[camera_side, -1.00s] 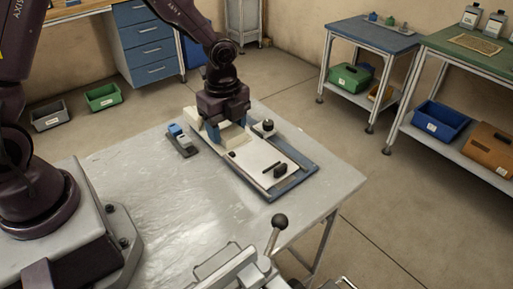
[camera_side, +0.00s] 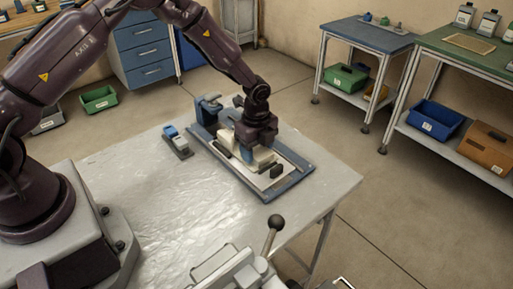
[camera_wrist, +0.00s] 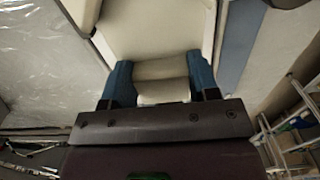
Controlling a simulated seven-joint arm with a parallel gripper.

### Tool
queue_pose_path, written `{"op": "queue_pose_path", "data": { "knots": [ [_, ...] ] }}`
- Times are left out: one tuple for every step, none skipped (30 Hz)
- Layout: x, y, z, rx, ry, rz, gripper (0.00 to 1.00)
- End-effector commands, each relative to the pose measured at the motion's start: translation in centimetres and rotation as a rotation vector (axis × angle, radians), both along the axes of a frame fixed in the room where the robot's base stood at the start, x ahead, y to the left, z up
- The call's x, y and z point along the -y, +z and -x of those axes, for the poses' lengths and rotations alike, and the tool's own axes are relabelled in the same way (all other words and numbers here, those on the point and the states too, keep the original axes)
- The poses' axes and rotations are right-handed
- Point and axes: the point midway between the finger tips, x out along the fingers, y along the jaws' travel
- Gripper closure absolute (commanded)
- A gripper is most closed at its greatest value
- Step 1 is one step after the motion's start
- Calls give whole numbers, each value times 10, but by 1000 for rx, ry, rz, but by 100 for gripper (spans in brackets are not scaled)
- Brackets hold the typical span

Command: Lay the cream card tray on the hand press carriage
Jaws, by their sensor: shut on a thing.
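My gripper (camera_side: 257,146) is over the hand press, its two blue fingers shut on a cream block-like part of the cream card tray (camera_side: 262,157). In the wrist view the fingers (camera_wrist: 160,78) stand on either side of this cream part (camera_wrist: 160,68). The hand press carriage (camera_side: 268,180) is the pale flat bed in a blue frame, and it shows beyond the fingers in the wrist view. The tray is above or on the bed; whether it touches cannot be told. My gripper hides part of the bed and tray.
A blue bracket (camera_side: 208,108) rises at the far left end. A small blue and grey item (camera_side: 177,142) lies left of the press. The table's left part (camera_side: 130,190) is clear.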

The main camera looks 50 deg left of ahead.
Motion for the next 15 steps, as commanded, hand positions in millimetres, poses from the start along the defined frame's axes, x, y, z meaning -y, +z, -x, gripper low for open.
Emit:
{"op": "queue_pose_path", "data": {
  "knots": [
    [0,1,0,1,0,0,74],
    [0,1,0,1,0,0,74],
    [0,1,0,1,0,0,74],
    [0,1,0,1,0,0,74],
    [0,0,0,1,0,0,74],
    [0,-1,0,0,0,0,74],
    [0,-2,0,0,0,0,74],
    [0,-3,0,0,0,0,74],
    [0,-2,0,0,0,0,39],
    [0,-2,0,0,0,0,32],
    [0,-2,0,0,0,0,25],
    [0,-2,0,0,0,0,20],
    [0,-2,0,0,0,0,20],
    [0,-2,0,0,0,0,20],
    [0,-2,0,0,0,0,20]
  ]
}}
